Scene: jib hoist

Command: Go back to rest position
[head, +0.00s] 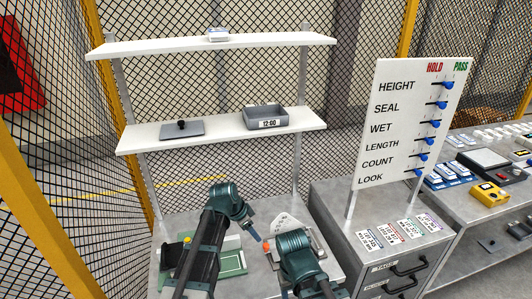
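My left arm rises from the bottom over the metal bench (200,220). Its teal wrist bends down to the right, and my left gripper (256,236) is a small narrow shape at its end above the bench. My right arm is low at the bottom centre, with teal joints in front of the bench. My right gripper (326,289) appears to be near the bottom edge. The finger gaps of both grippers are too small or hidden to judge. I see nothing clearly held in either.
Two white shelves hold a grey lid (182,129) with a black knob and a grey bin (265,118) marked 12:00. A green-edged tray (232,263) lies on the bench. A HOLD/PASS board (408,125) with blue sliders stands right, above a drawer cabinet (395,272). Mesh fencing (60,130) encloses the left.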

